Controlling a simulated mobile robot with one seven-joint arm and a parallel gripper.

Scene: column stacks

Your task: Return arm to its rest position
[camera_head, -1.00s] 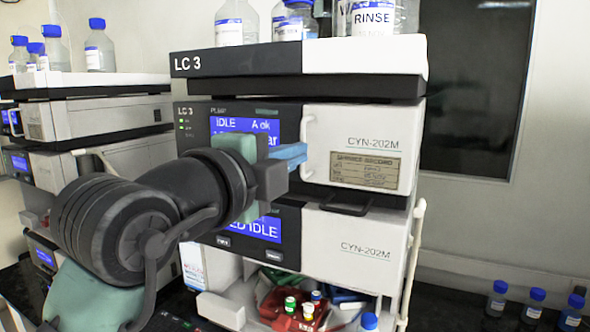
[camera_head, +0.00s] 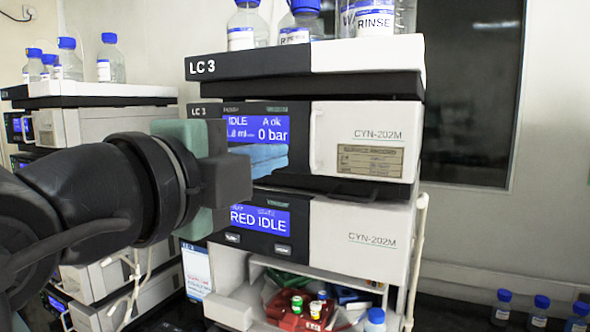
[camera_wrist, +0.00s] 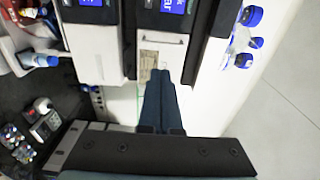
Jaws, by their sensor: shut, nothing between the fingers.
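My gripper (camera_head: 284,158) is at the left-centre of the head view, in front of the LC 3 stack's upper pump module (camera_head: 365,150). Its blue fingers are closed together and empty. They overlap the lower part of the module's blue display in the picture, left of the white door handle (camera_head: 315,142). In the wrist view my gripper (camera_wrist: 160,74) shows as two dark blue fingers side by side, pointing toward the stack front. Whether the tips touch the module is hard to tell, but a gap seems to remain.
Bottles, including one labelled RINSE (camera_head: 375,20), stand on the stack's top. A lower pump module (camera_head: 365,238) sits beneath, above an open bay with a red tray (camera_head: 290,318). Another stack (camera_head: 95,130) stands at left. Small blue-capped bottles (camera_head: 540,308) stand at lower right.

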